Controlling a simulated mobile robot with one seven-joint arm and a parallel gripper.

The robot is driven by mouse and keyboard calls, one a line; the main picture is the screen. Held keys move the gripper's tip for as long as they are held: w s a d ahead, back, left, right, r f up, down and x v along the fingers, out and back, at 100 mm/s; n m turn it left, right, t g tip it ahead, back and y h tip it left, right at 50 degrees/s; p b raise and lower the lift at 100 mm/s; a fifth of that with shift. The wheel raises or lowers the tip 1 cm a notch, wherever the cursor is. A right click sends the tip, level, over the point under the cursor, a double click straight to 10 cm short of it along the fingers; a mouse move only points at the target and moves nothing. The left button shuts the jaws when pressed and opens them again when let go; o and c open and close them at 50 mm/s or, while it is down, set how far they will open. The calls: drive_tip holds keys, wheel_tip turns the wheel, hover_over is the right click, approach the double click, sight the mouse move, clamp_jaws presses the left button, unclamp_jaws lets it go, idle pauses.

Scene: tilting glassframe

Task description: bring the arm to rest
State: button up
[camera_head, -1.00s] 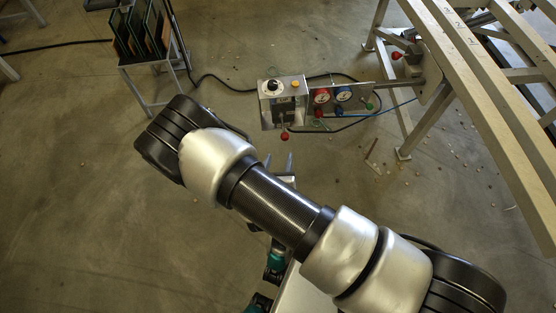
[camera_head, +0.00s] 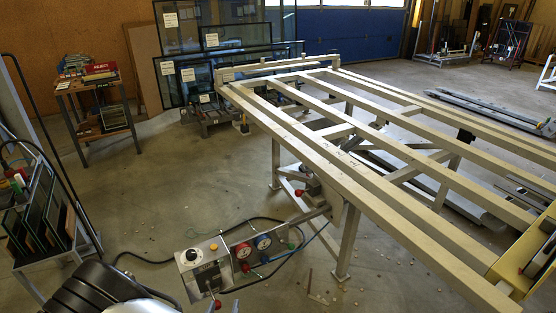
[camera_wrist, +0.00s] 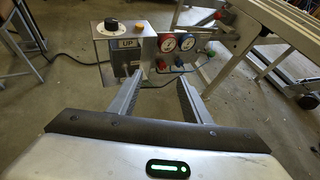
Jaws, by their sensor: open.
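My gripper (camera_wrist: 158,97) is open and empty in the wrist view, its two grey fingers apart and pointing toward the control box. In the head view only part of my arm shows at the bottom left, and the fingers are mostly out of sight. The control box (camera_head: 201,268) has a black knob, a yellow button and a red-tipped lever. It also shows in the wrist view (camera_wrist: 110,46), beyond the fingers. I cannot tell the exact gap between fingers and box, but no contact shows.
Gauges (camera_head: 253,246) sit beside the box. A rack of glass panes (camera_head: 40,215) stands at left, near my arm. A shelf table (camera_head: 95,85) stands farther back. Open floor (camera_head: 165,185) lies between them.

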drive_tip(key=w+d+r+m+h+p, duration=0.1)
drive_tip(key=w+d+r+m+h, duration=0.15)
drive_tip(key=r, duration=0.35)
drive_tip(key=w+d+r+m+h, duration=0.2)
drive_tip(key=w+d+r+m, duration=0.15)
drive_tip(key=r, duration=0.25)
drive_tip(key=s+d+r+m+g+h+p, duration=0.25)
drive_tip(key=d+r+m+g+h, duration=0.35)
drive_tip(key=d+r+m, duration=1)
drive_tip(key=s+d+r+m+g+y+p, duration=0.3)
drive_tip(key=s+d+r+m+g+y, duration=0.15)
drive_tip(key=s+d+r+m, duration=0.6)
drive_tip(key=s+a+r+m+t+y+p, duration=0.1)
drive_tip(key=s+r+m+y, duration=0.1)
drive_tip(key=r, duration=0.4)
drive_tip(key=s+a+r+m+t+y+p, duration=0.1)
drive_tip(key=s+r+m+t+y, duration=0.1)
drive_tip(key=r, duration=0.4)
drive_tip(key=shift+s+a+m+y+p, duration=0.15)
drive_tip(key=shift+s+m+y+p, duration=0.25)
drive_tip(key=shift+y, duration=0.4)
drive_tip(key=shift+w+r, duration=0.1)
